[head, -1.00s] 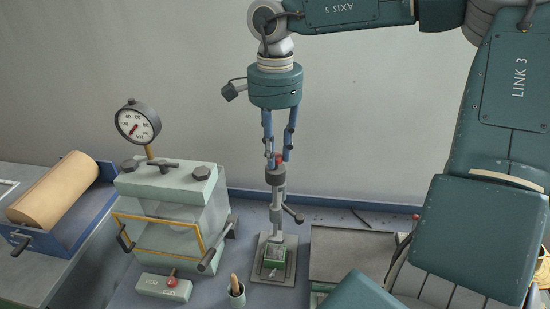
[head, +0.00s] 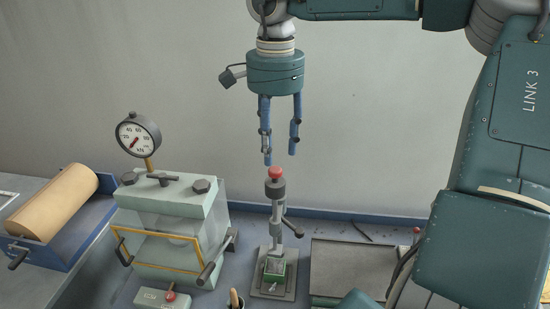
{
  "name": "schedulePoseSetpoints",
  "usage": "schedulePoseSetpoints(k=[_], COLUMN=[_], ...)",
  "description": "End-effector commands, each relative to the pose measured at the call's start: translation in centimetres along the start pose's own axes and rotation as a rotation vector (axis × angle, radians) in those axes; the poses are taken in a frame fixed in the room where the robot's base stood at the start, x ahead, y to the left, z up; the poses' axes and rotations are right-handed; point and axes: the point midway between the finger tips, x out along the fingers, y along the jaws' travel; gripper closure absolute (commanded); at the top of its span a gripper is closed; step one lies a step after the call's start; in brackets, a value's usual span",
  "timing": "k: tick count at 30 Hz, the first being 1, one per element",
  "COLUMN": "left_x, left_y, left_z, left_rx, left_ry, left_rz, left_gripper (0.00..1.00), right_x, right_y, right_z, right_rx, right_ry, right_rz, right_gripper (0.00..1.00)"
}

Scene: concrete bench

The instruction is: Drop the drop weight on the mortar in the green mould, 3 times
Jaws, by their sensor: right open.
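The drop weight (head: 275,188) is a dark cylinder with a red knob (head: 275,172) on top, upright on a grey post above the green mould (head: 274,271). The mould stands on a grey base plate (head: 288,287); the mortar inside cannot be made out. My right gripper (head: 280,158) hangs from above with its blue fingers spread apart. It is open and empty, just above the red knob and not around it. A dark handle (head: 293,229) juts from the right of the post. My left gripper is not in view.
A press with a pressure gauge (head: 138,135) and yellow-framed guard (head: 160,249) stands left of the mould. A roller machine (head: 57,200) is far left, a flat grey plate (head: 350,268) right.

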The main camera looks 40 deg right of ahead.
Motion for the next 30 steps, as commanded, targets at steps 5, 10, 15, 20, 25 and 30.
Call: schedulePoseSetpoints(k=[5, 10, 15, 20, 25, 30], left_x=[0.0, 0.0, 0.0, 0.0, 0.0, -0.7], left_y=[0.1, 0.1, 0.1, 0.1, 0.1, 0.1], left_z=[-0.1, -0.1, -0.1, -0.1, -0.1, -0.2], left_rx=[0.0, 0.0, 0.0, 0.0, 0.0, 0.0], left_ry=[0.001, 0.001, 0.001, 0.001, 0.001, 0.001], left_rz=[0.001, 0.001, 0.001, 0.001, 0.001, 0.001], left_gripper=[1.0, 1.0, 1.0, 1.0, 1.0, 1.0], right_x=[-3.9, -6.4, -7.4, -7.5, -7.4, -7.3], right_y=[-0.1, 0.0, 0.0, 0.0, 0.0, 0.0], right_z=[0.0, 0.0, 0.0, 0.0, 0.0, 0.0], right_rx=[0.001, 0.001, -0.001, -0.001, 0.004, 0.115], right_ry=[0.001, 0.001, 0.001, 0.001, 0.001, 0.001], right_rz=[-0.005, -0.005, -0.004, -0.003, -0.003, 0.0], right_gripper=[0.57, 0.57, 0.57, 0.57, 0.73, 1.0])
